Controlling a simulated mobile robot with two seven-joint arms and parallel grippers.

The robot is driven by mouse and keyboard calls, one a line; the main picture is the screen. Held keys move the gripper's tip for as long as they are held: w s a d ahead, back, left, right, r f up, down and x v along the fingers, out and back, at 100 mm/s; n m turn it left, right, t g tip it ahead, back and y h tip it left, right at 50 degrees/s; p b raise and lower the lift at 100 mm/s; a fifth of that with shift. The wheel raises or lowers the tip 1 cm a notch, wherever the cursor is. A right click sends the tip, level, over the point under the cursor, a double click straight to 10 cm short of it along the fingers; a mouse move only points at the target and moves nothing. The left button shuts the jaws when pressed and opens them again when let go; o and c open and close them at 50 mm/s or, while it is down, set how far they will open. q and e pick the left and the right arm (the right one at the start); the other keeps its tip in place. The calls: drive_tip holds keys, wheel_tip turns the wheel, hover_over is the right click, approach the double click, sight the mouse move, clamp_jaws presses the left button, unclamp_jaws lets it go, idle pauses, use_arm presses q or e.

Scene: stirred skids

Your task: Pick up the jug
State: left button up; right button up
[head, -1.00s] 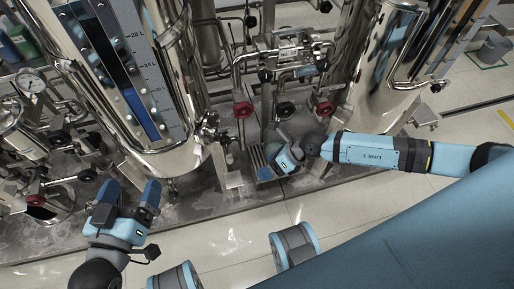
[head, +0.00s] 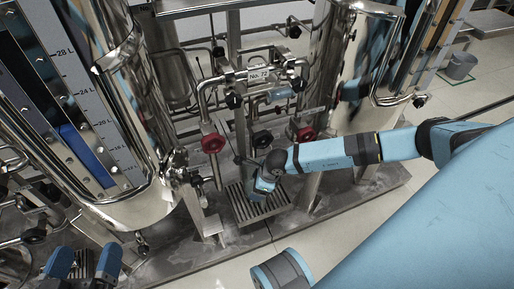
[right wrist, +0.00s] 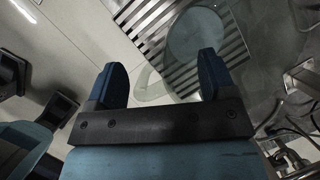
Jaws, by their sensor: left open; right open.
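A clear, faintly bluish round vessel that looks like the jug (right wrist: 195,36) is seen from above in the right wrist view. It stands on a slotted metal grate (right wrist: 150,18), and a pale loop like a handle extends from it toward my fingers. My right gripper (right wrist: 162,72) is open, with the loop showing between and beyond its fingertips; I cannot tell how far off it is. In the head view my right gripper (head: 262,190) is over the grate (head: 243,211), and I cannot make out the jug there. My left gripper (head: 83,262) is open and empty at the lower left.
A large steel tank (head: 150,200) stands left of the grate, another (head: 370,70) to the right. Pipes and red-handled valves (head: 213,143) crowd behind the grate. A grey bucket (head: 461,66) stands far right on the floor. Pale floor is open in front of the skid.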

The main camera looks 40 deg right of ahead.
drive_tip(key=shift+w+a+f, duration=0.2)
drive_tip(key=shift+f, duration=0.4)
drive_tip(key=shift+c, duration=0.4)
clamp_jaws()
drive_tip(key=shift+r, duration=0.15)
